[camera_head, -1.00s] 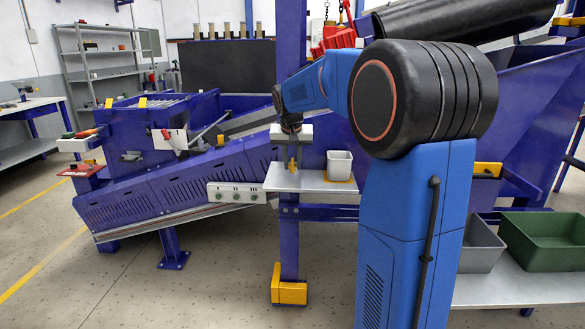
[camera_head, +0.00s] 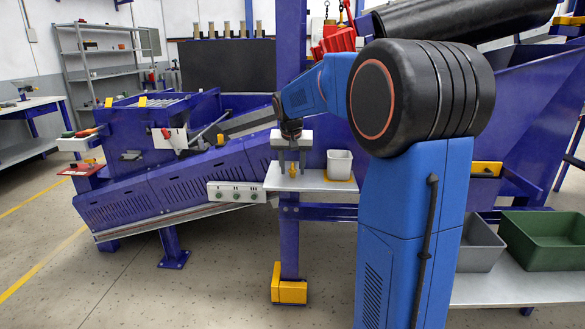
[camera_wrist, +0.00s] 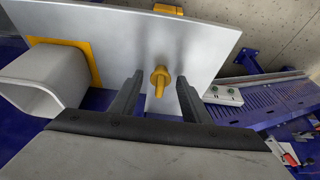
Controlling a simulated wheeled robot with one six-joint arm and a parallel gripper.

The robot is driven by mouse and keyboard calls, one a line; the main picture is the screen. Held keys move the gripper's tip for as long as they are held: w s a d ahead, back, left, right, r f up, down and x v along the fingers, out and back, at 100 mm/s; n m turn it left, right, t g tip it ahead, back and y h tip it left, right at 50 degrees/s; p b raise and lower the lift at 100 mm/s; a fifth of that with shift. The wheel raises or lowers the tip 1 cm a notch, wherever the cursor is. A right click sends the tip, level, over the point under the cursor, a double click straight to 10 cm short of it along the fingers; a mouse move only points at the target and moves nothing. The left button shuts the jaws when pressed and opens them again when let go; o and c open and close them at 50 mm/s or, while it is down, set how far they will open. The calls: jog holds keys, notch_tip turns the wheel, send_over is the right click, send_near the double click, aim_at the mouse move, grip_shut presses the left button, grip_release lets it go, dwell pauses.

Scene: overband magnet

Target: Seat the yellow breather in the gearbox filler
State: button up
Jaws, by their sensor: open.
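The yellow breather (camera_head: 292,171) stands on a pale metal shelf (camera_head: 312,183); in the wrist view it is a yellow knobbed piece (camera_wrist: 159,78) pointing toward the camera. My gripper (camera_head: 292,166) is over the shelf with its fingers pointing down. In the wrist view my gripper (camera_wrist: 157,97) is open, one dark finger on each side of the breather. Gaps show between the fingers and the breather, and I cannot see any contact. The gearbox filler cannot be made out for certain in either view.
A small light grey bin (camera_head: 339,163) stands on a yellow pad on the shelf, right of the gripper; it is also close at left in the wrist view (camera_wrist: 52,78). A blue column rises behind the shelf. A green crate (camera_head: 548,240) sits at lower right.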

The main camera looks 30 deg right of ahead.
jog(key=v, duration=1.7)
jog(key=shift+a, duration=0.4)
jog(key=shift+s, duration=0.2)
jog(key=s+a+f+n, duration=0.2)
jog(key=s+a+f, duration=0.2)
jog(key=s+f, duration=0.4)
jog(key=s+a+f+n+y, duration=0.1)
jog(key=s+a+f, duration=0.4)
jog(key=s, duration=0.9)
jog(key=s+a+f+n+t+y, duration=0.1)
jog(key=s+a+f+n, duration=0.2)
jog(key=s+f, duration=0.7)
jog(key=shift+s+a+f+n, duration=0.4)
jog(key=shift+s+a, duration=0.7)
